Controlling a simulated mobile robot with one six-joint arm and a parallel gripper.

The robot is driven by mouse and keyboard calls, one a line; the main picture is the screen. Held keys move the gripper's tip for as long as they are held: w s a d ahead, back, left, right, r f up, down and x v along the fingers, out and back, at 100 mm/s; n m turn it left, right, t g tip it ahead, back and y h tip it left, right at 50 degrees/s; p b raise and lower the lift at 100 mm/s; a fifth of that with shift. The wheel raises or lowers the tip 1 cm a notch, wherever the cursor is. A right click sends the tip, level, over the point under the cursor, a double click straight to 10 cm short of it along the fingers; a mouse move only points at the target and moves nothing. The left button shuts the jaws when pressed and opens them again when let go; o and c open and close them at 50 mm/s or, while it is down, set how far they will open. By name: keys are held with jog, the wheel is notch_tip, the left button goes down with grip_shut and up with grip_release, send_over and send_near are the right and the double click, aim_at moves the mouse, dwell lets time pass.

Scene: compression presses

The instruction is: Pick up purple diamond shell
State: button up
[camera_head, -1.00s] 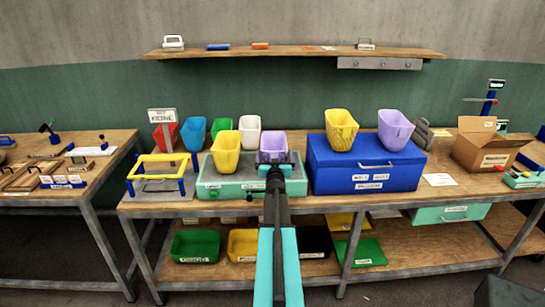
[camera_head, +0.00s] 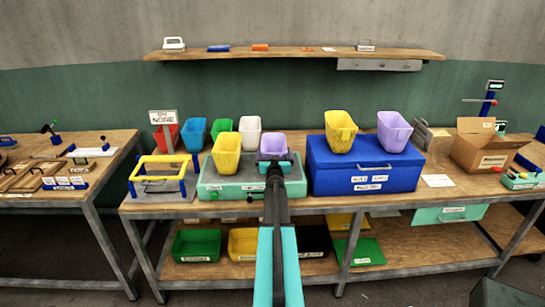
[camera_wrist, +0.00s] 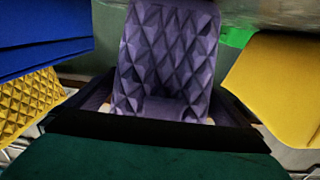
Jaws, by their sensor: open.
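The purple diamond shell (camera_head: 272,143) stands on the green press base in the middle of the bench. In the wrist view its diamond-patterned wall (camera_wrist: 168,55) fills the middle, close up. My gripper (camera_head: 279,163) is open at the front of this shell, and its dark parts show around the shell's near end in the wrist view. The arm hides the shell's lower part in the head view, and I cannot tell whether the fingers touch it. A second purple shell (camera_head: 394,131) stands on the blue box at right.
A yellow shell (camera_head: 226,151) stands just left of the purple one. White (camera_head: 250,128), blue and green shells stand behind. The blue box (camera_head: 350,178) with a patterned yellow shell (camera_head: 340,128) is close on the right. A yellow-railed frame (camera_head: 161,170) stands at left.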

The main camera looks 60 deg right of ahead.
aim_at(282, 157)
jog(key=shift+w+d, duration=0.3)
jog(key=shift+d, duration=0.1)
dwell(0.3)
jog(key=c, duration=0.9)
jog(key=shift+r, duration=0.15)
jog(key=s+a+r+b, duration=0.3)
jog(key=s+a+r, duration=0.1)
jog(key=s+a, duration=0.7)
jog(key=shift+s+r, duration=0.3)
jog(key=shift+r, duration=0.05)
